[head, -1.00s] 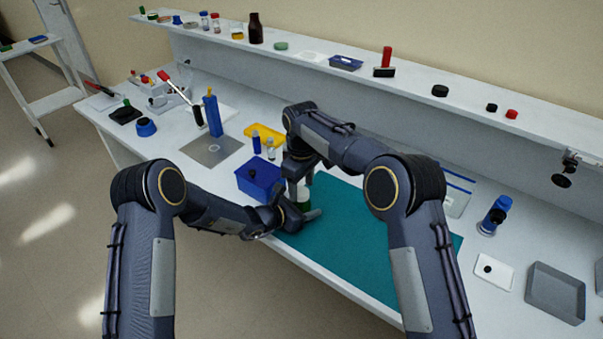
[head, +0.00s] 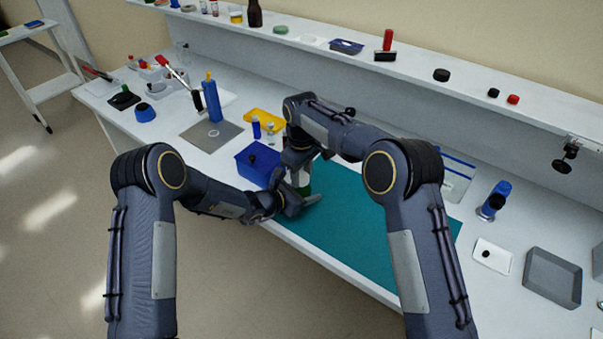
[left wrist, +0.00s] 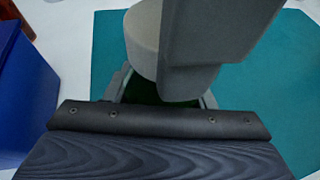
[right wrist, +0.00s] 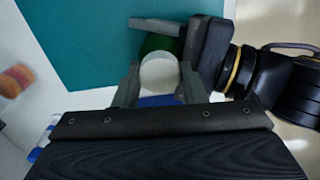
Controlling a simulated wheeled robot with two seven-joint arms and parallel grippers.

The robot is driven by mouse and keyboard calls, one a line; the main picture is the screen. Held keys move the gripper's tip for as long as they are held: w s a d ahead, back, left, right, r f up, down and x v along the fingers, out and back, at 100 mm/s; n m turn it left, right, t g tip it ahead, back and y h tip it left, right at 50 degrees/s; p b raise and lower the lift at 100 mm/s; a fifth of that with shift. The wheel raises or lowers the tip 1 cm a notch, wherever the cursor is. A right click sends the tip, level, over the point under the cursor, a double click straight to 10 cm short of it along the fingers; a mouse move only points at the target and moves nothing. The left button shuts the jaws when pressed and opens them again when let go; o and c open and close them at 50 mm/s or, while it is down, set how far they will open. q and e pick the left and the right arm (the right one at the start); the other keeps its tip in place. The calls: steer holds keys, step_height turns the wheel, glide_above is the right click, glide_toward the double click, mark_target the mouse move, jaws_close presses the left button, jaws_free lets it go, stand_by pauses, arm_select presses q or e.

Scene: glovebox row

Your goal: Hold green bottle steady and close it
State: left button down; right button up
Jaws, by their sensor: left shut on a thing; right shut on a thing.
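The green bottle (head: 305,190) stands upright over the near left part of the teal mat (head: 350,245). My left gripper (head: 294,204) is shut on its body from the side. A white cap (right wrist: 160,74) is at the bottle's top, and my right gripper (right wrist: 159,82) is shut on it from above. In the right wrist view the green bottle (right wrist: 158,44) shows just behind the cap. In the left wrist view the white cap (left wrist: 142,40) is above the bottle, beside a right gripper finger. I cannot tell whether the cap is fully seated.
A blue bin (head: 252,172) stands close to the left of my grippers. Behind it are a yellow tray (head: 264,119) and small vials. The mat's right side is clear. A shelf runs along the back.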

steer(key=shift+m, duration=0.5)
steer(key=o, duration=1.2)
steer(key=shift+c, duration=0.2)
steer(key=shift+r, duration=0.1)
arm_select(q)
steer(key=c, duration=0.6)
jaws_free()
steer(key=shift+o, duration=0.2)
arm_select(e)
step_height(320, 180, up, 12)
